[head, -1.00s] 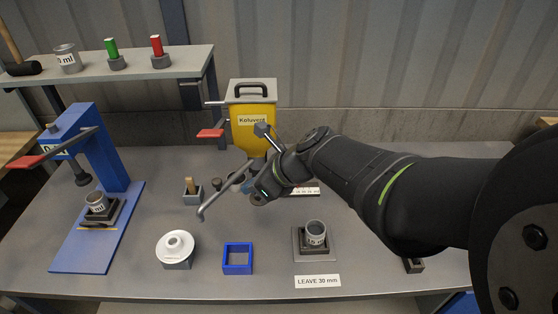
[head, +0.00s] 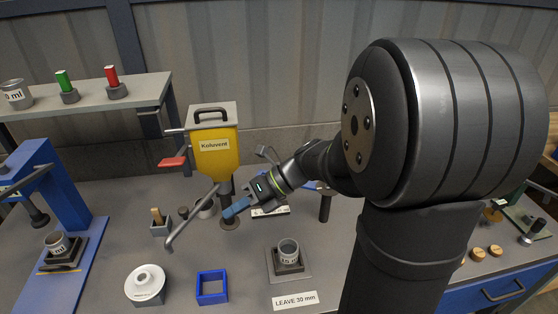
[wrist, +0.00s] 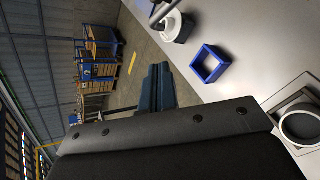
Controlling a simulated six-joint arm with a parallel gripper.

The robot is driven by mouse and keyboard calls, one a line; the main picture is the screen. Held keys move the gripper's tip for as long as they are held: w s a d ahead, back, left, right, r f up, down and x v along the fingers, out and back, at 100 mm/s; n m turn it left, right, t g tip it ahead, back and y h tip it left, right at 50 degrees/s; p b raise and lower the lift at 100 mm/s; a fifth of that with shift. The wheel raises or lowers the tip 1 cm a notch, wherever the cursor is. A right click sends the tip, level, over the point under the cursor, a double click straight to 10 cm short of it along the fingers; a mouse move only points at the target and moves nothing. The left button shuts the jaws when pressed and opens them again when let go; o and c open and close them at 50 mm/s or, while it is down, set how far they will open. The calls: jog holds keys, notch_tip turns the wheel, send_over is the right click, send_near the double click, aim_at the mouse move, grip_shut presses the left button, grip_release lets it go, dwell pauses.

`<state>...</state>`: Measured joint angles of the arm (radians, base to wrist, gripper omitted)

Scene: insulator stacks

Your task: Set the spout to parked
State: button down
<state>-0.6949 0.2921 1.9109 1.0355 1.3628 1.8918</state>
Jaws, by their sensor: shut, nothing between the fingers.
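The yellow dispenser (head: 214,165), labelled Koluvent, stands at the back of the bench on a dark post. Its grey spout (head: 195,217) slants down and left from beneath it, its free end hanging over the bench behind the white disc-shaped part. My gripper (head: 229,211) is shut and empty, its blue fingers pointing left across the dispenser post. The fingertips are right of the spout with a small gap in the head view. I cannot tell whether they touch the post. The wrist view shows the blue fingers (wrist: 157,88).
The blue square frame (head: 212,287), white part (head: 145,284) and cup on its stand (head: 288,252) sit at the front. A blue press (head: 60,215) stands left.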

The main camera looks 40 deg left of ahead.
aim_at(199, 207)
jog(key=w+f+m+g+y, duration=0.2)
jog(key=w+f+m+g, duration=0.2)
jog(key=w+m+g, duration=0.2)
jog(key=w+a+x, duration=0.1)
jog(key=a+x, duration=0.1)
jog(key=x, duration=1)
jog(key=shift+w+a, duration=0.25)
jog(key=shift+a+y, duration=0.15)
jog(key=shift+y, duration=0.25)
